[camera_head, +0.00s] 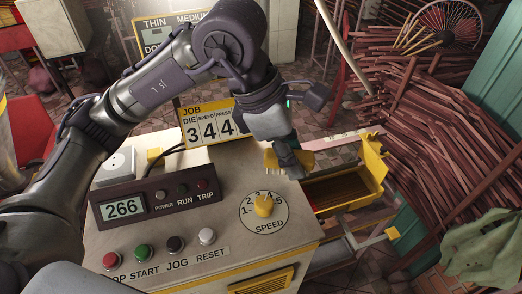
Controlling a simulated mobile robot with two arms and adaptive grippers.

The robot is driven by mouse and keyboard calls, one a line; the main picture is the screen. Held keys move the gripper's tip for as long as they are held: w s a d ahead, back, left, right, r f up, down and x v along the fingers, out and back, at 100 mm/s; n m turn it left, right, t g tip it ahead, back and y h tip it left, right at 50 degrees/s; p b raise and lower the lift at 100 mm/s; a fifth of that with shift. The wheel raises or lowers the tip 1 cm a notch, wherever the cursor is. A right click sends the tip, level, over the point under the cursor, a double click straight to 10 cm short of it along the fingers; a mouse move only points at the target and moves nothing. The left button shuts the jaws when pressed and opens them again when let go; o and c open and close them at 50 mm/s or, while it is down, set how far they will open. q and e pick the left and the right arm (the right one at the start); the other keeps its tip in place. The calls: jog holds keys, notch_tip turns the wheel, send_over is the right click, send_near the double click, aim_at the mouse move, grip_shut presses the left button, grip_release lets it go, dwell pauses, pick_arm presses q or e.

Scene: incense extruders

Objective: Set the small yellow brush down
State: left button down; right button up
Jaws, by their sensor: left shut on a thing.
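My left gripper (286,162) comes in from the left and points down over the right back part of the machine's top. It is shut on the small yellow brush (272,160), whose yellow body shows on both sides of the fingers, with pale bristles below on the left. The fingers hide the brush's middle. I cannot tell whether the brush touches the machine top (222,178). My right gripper is not in view.
The machine has a 266 display (124,207), a row of push buttons and a yellow speed knob (264,204). A job sign (205,122) stands behind. A yellow open trough (345,190) is at the right. Reddish sticks (440,130) fill the far right. A greenish cloth (485,245) hangs at lower right.

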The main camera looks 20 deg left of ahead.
aim_at(263, 172)
pick_arm(q)
jog(key=w+a+f, duration=0.1)
jog(key=a, duration=0.1)
jog(key=w+a+f+p, duration=0.1)
jog(key=a, duration=0.1)
jog(key=w+a+f+p, duration=0.1)
jog(key=w+a+f, duration=0.1)
jog(key=shift+a+f, duration=0.1)
jog(key=shift+a, duration=0.1)
jog(key=shift+w+a+f+p, duration=0.55)
jog(key=shift+w+a+f, duration=0.2)
jog(key=shift+f, duration=0.1)
notch_tip(263, 172, down, 3)
jog(key=shift+f+p, duration=0.1)
jog(key=shift+p, duration=0.7)
jog(key=shift+f, duration=0.3)
jog(key=shift+f+b, duration=0.2)
jog(key=shift+b, duration=0.1)
jog(key=c, duration=1.2)
grip_release()
jog(key=o, duration=0.4)
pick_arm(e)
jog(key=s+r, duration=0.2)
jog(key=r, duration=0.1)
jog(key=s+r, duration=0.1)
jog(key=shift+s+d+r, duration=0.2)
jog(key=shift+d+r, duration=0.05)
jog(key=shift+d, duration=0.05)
pick_arm(q)
jog(key=shift+r, duration=0.1)
